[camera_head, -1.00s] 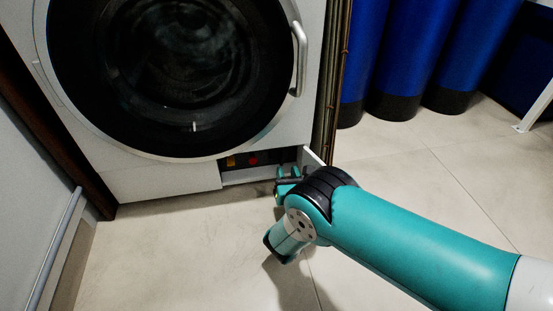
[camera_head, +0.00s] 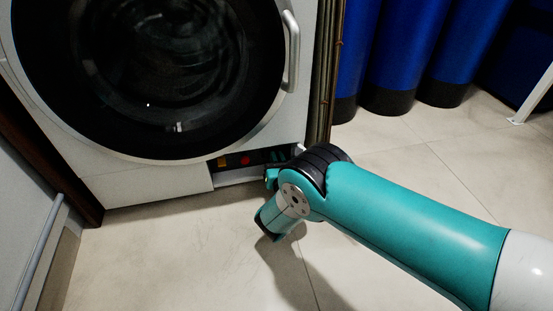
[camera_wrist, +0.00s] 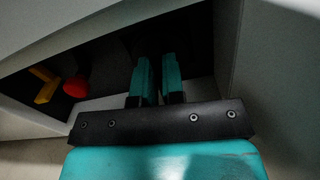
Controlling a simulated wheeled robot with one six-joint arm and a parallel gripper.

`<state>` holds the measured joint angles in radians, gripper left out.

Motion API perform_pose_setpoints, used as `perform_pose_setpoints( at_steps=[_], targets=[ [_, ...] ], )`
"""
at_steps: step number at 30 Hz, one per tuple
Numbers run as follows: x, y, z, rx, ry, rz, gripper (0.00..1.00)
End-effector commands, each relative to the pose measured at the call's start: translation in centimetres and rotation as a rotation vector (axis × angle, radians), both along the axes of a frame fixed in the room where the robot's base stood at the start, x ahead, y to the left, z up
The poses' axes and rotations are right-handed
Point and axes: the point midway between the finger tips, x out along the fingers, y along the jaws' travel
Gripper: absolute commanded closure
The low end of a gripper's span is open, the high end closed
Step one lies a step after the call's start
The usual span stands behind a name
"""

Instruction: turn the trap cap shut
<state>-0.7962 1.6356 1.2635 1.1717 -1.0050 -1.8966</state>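The trap cap does not show clearly; the dark recess at the foot of the white washing machine (camera_head: 140,185) hides what lies in front of my fingertips. A red round knob (camera_head: 245,160) and a yellow piece (camera_head: 222,163) sit in this recess; the wrist view shows the red knob (camera_wrist: 76,87) and yellow piece (camera_wrist: 45,85) left of my fingers. My gripper (camera_head: 271,177) is at the recess's right part. In the wrist view, my gripper (camera_wrist: 158,70) reaches into the dark with a narrow gap between its two teal fingers. Whether they hold anything is hidden.
The white recess wall (camera_wrist: 228,50) stands close on the right of my fingers. The machine's round door (camera_head: 150,80) is above. Blue cylinders (camera_head: 400,50) stand at the back right. The tiled floor (camera_head: 150,255) in front is clear.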

Motion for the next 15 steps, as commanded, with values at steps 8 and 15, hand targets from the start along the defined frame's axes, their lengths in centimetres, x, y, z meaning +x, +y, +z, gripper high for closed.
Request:
perform_pose_setpoints(
  at_steps=[8,15],
  targets=[
    [-0.02,-0.07,0.14,0.172,0.052,-0.001,1.00],
    [0.00,-0.11,-0.07,0.255,0.074,-0.001,1.00]
  ],
)
